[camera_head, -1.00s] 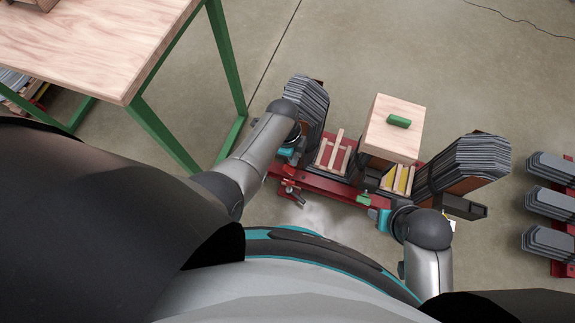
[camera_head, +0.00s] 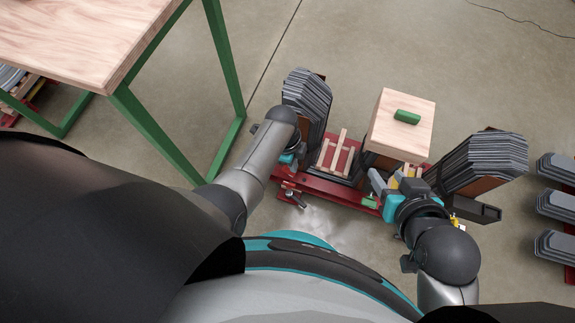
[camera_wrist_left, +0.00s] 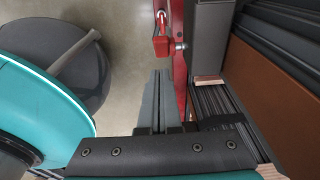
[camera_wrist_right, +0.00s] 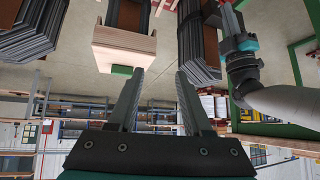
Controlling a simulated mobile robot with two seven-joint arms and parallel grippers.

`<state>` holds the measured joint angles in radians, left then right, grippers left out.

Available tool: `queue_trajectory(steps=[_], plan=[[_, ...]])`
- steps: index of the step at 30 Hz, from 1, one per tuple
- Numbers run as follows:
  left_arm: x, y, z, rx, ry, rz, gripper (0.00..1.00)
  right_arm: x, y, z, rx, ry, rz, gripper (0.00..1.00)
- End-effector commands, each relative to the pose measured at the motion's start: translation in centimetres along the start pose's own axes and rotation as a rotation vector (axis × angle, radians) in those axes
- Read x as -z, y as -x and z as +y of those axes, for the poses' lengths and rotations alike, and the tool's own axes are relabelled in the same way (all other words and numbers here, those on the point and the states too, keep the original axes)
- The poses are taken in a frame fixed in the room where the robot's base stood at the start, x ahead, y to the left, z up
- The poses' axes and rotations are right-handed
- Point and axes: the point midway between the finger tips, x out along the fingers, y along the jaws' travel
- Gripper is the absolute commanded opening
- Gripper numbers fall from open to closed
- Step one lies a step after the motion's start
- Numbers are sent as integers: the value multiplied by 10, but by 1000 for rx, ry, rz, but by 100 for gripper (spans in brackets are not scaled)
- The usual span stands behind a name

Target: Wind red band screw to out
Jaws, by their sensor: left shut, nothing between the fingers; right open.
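A small red fitting with a metal part (camera_head: 294,197) projects from the front left of the red frame (camera_head: 335,189); I take it as the red band screw. In the left wrist view a red block (camera_wrist_left: 162,46) on a rod sits beside the red beam, ahead of the fingers. My left gripper (camera_wrist_left: 158,100) is shut and empty alongside the beam, apart from the block; in the head view its fingers are mostly hidden by the arm. My right gripper (camera_wrist_right: 157,88) is open and empty; in the head view (camera_head: 378,184) it is above the frame's right part.
Dark laminated stacks stand at the frame's left (camera_head: 308,98) and right (camera_head: 485,165). A wooden block with a green handle (camera_head: 405,135) stands between them, beside a slatted wooden bay (camera_head: 336,155). A green-legged table (camera_head: 85,40) is at upper left.

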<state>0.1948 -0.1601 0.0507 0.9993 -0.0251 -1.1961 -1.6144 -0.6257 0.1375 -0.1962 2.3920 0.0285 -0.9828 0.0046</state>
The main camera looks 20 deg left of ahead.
Motion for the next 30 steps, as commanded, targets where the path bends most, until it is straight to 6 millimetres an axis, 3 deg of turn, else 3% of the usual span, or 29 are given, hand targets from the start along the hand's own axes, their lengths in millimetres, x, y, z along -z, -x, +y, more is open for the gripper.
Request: queue_trajectory(steps=[13, 30], plan=[[-12, -13, 0, 0, 1, 0, 0, 16, -14, -26, 70, -15, 240, 50], [-20, -20, 1, -1, 1, 0, 0, 29, -12, -43, 117, -42, 425, 50]])
